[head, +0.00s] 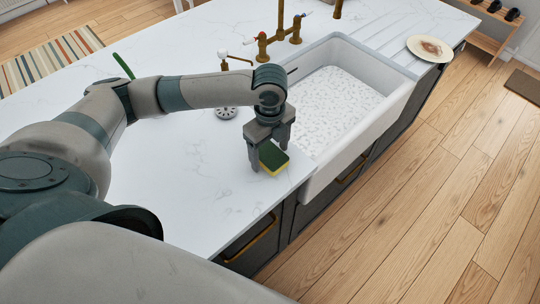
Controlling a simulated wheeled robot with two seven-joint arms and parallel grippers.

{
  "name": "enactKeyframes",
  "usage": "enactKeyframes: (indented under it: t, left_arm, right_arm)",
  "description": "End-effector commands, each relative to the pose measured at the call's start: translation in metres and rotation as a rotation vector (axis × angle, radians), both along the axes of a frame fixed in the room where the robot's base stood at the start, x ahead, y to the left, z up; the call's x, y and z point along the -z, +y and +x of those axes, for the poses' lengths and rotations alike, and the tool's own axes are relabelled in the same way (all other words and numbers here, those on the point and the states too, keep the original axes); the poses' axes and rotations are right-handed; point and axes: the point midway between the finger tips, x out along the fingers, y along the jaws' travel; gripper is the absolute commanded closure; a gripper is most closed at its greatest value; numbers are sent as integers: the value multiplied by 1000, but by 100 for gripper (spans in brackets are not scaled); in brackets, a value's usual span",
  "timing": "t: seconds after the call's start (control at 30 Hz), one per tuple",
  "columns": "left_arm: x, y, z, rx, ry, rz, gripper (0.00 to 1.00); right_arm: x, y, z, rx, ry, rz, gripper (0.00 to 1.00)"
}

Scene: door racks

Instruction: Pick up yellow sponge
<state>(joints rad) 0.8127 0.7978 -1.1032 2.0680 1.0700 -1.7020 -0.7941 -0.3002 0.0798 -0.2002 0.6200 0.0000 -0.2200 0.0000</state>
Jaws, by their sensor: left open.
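The yellow sponge (273,158) has a green top and yellow sides. It lies on the white marble counter beside the near left edge of the sink. My left gripper (268,155) points down over it, open, with one finger on each side of the sponge. The left finger reaches near the counter and the right finger partly overlaps the sponge's far side. I cannot tell whether the fingers touch it. My right gripper is not in view.
A white sink (340,92) with a speckled basin lies right of the sponge. A brass faucet (278,38) stands behind it. A plate with food (430,48) sits at the far right. The counter (190,190) left of the sponge is clear.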

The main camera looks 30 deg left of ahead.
Motion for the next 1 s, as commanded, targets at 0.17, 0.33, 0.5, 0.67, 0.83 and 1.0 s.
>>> enactKeyframes:
  t: [0.17, 0.33, 0.5, 0.67, 0.83, 1.0]
  left_arm:
    - [0, 0, 0, 0, 0, 0, 63]
    - [0, 0, 0, 0, 0, 0, 71]
    - [0, 0, 0, 0, 0, 0, 71]
    - [-3, 0, 1, 0, -1, 0, 71]
    - [-15, 0, 1, 0, -3, -1, 71]
    - [-40, -1, 2, 1, -6, -1, 71]
  right_arm:
    - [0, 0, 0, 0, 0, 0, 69]
    - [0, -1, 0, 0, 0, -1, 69]
    - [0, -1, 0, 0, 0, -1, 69]
    - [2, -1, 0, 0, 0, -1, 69]
    - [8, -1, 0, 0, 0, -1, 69]
    - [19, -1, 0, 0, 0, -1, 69]
